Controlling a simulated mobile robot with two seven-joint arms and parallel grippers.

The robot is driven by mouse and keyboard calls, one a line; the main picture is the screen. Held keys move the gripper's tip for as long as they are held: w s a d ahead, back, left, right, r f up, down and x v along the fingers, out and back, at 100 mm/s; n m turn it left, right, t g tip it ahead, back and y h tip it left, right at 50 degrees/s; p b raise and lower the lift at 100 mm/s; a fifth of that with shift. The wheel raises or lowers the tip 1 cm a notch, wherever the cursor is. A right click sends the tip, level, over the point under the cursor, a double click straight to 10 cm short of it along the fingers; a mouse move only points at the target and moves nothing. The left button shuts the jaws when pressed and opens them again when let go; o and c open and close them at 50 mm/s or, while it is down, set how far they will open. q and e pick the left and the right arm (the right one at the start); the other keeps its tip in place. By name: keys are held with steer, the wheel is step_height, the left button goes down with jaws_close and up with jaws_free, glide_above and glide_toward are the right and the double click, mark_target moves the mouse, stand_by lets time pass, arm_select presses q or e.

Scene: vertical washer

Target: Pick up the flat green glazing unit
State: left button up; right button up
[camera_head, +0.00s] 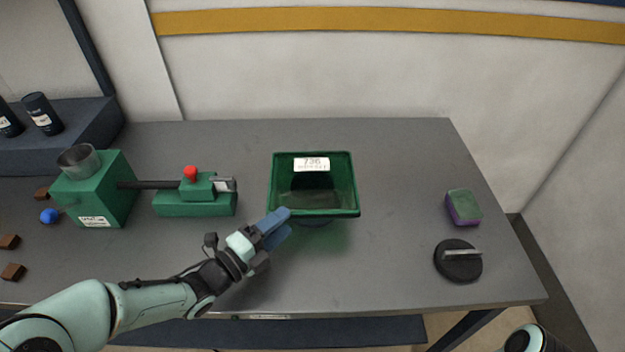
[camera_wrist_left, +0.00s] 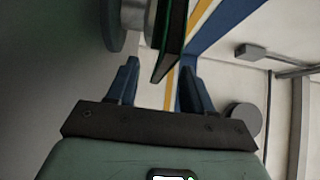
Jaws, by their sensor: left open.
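The green glazing unit (camera_head: 354,190) has a green frame, a see-through dark middle and a white label reading 736. In the head view it lies at the middle of the grey table, raised on a support. In the left wrist view its thin edge (camera_wrist_left: 173,40) shows beside a round grey support (camera_wrist_left: 131,14). My left gripper (camera_head: 281,225) is open and empty at the unit's near left corner. In the wrist view the edge reaches between the open fingers; I cannot tell whether they touch it. My right gripper is out of view.
A green machine (camera_head: 110,190) and a green clamp with a red knob (camera_head: 190,173) stand left on the table (camera_head: 390,270). A green-purple sponge (camera_head: 463,208) and a black round suction handle (camera_head: 458,262) lie right. Brown blocks and a blue ball lie far left.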

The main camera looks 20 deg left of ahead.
mark_target(295, 207)
arm_select(q)
steer(key=p+x, duration=0.1)
steer(key=x, duration=0.4)
steer(key=shift+w+r, duration=0.2)
steer(key=shift+a, duration=0.1)
steer(key=shift+c, duration=0.3)
jaws_close()
stand_by(0.8)
steer(key=shift+r, duration=0.25)
